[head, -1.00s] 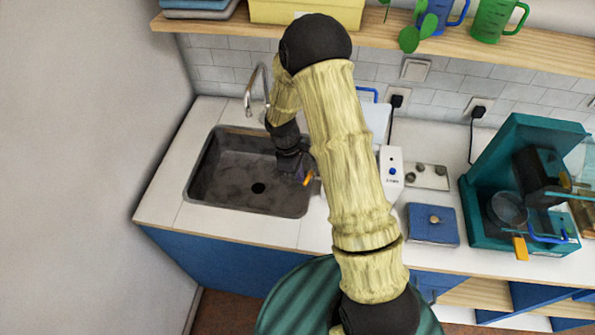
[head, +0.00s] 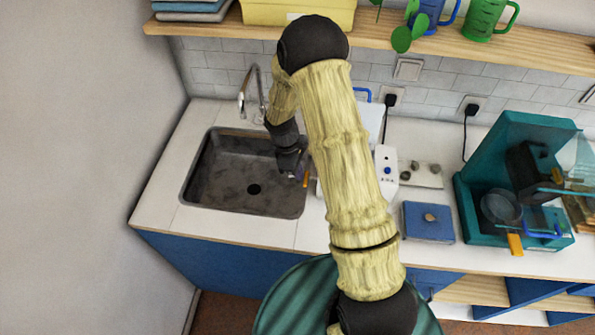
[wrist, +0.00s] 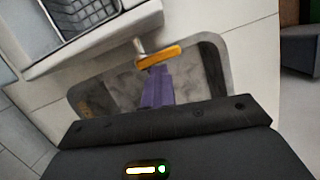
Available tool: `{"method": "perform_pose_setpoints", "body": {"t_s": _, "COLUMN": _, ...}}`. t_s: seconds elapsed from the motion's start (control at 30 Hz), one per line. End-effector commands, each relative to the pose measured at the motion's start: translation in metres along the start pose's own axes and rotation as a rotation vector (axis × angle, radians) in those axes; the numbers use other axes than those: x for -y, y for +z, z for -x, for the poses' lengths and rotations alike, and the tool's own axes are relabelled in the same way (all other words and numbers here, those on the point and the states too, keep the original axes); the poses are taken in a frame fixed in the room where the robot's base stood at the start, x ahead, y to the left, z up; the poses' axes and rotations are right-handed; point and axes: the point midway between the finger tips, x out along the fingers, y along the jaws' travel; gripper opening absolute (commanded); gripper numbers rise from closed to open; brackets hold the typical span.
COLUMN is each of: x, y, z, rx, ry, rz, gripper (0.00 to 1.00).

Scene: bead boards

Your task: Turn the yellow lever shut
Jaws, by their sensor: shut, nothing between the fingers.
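The yellow lever (wrist: 158,57) sits on a short metal stem on the side of a white appliance (wrist: 95,47), over the sink. In the wrist view it lies nearly level across the picture. In the head view only a small orange-yellow part of the lever (head: 306,181) shows beside my arm. My gripper (wrist: 157,72) is shut and empty, its purple fingers close together. Its tips are right at the lever's near side; I cannot tell whether they touch. In the head view my gripper (head: 301,174) is at the sink's right edge. My arm hides much of the appliance.
The grey sink (head: 225,180) with a curved tap (head: 246,92) lies to the left. A blue board (head: 428,222) and a teal machine (head: 470,205) with a pan (head: 500,207) stand to the right. A wooden shelf (head: 400,48) runs above.

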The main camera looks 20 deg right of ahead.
Motion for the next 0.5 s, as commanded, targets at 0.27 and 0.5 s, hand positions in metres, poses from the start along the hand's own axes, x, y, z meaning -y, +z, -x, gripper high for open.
{"method": "perform_pose_setpoints", "body": {"t_s": 0.27, "x": -0.001, "y": 0.002, "z": 0.016, "rx": 0.002, "ry": 0.002, "rz": -0.002, "gripper": 0.0}}
{"method": "perform_pose_setpoints", "body": {"t_s": 0.5, "x": 0.002, "y": 0.002, "z": 0.05, "rx": 0.0, "ry": 0.002, "rz": -0.001, "gripper": 0.0}}
